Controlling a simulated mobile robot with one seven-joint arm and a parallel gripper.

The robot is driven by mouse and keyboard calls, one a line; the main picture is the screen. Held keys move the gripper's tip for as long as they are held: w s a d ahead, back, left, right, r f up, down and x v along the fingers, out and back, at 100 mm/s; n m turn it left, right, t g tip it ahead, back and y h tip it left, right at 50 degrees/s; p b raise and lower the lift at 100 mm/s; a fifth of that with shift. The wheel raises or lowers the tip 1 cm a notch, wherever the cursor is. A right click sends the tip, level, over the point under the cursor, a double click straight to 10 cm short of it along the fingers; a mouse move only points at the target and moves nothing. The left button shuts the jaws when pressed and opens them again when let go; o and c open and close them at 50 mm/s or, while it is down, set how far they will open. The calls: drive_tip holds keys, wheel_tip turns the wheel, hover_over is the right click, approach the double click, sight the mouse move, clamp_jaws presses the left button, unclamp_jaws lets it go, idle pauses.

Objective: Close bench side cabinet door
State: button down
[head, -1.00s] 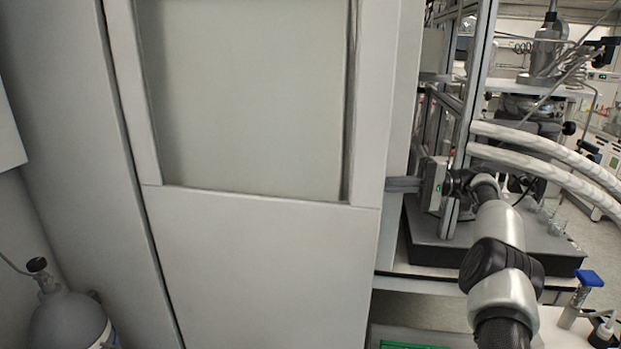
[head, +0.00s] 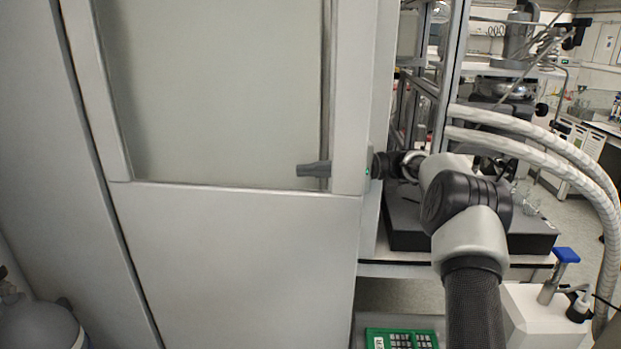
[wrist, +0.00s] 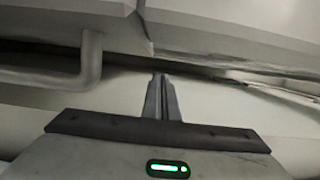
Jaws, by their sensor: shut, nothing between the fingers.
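A tall pale grey panel with a framed window pane (head: 215,90), which looks like the bench side cabinet door (head: 235,265), fills the left and middle of the head view. My gripper (head: 302,170) is at the lower right corner of the pane, with its fingers pointing left across the pane's right edge. Its fingers are shut and empty. In the wrist view the shut fingers (wrist: 161,82) point toward pale surfaces and a dark gap. A bent grey bar (wrist: 75,72) is left of them; I cannot tell if it is a handle. Contact and the door's angle are unclear.
A reactor bench with a dark base (head: 405,225) and thick white hoses (head: 530,150) stands right of the cabinet. A blue-topped device (head: 565,256) is at the lower right. A gas cylinder (head: 40,325) is at the lower left. A green item (head: 385,338) lies low in the middle.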

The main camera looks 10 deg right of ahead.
sight(311, 178)
drive_tip(key=shift+s, duration=1.1)
drive_tip(key=shift+s+a, duration=0.15)
drive_tip(key=shift+s, duration=0.6)
